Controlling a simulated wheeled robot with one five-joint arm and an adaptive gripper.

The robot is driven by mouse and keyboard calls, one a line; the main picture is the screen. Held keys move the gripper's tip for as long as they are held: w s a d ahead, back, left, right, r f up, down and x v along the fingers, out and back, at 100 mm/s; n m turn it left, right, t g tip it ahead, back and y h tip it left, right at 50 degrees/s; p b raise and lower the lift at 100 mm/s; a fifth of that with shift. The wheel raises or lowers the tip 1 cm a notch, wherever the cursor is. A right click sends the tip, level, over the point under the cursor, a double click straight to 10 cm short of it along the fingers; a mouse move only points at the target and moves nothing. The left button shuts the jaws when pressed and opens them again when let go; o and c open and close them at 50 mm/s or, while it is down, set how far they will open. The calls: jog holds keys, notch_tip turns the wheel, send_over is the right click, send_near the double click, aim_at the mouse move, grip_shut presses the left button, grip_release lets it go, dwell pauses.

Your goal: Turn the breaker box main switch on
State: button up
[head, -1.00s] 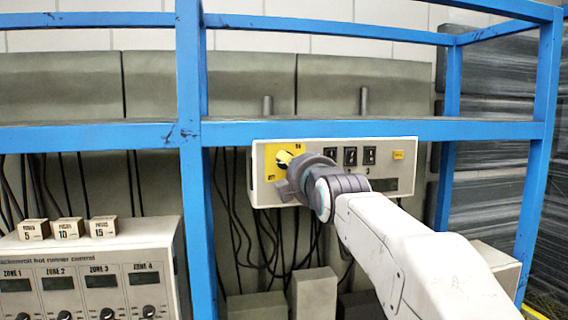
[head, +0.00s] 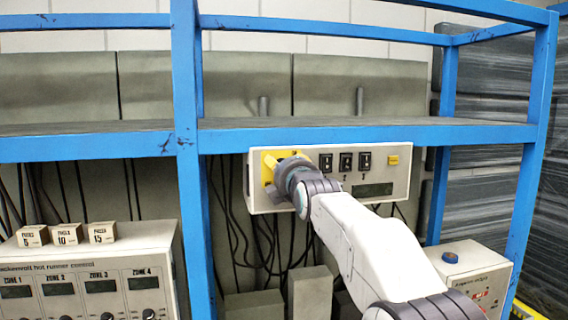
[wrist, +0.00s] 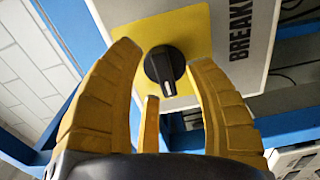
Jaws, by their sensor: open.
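The breaker box (head: 400,185) is a pale panel hanging under the blue shelf. Its main switch, a black rotary knob (wrist: 165,68), sits on a yellow plate (wrist: 185,32). In the wrist view the knob's white mark points towards the bottom of the picture. My gripper (head: 284,172) is at the yellow plate, and in the head view it hides the knob and its labels. In the wrist view my yellow fingers (wrist: 164,56) are open, spread on either side of the knob, with a gap showing on both sides.
Black breaker switches (head: 346,162) and a yellow button (head: 393,160) are right of my gripper. A blue shelf beam (head: 350,134) runs just above the box. A hot runner controller (head: 70,270) with small blocks stands left.

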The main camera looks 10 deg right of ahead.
jog(key=shift+w, duration=0.15)
grip_shut()
dwell(0.5)
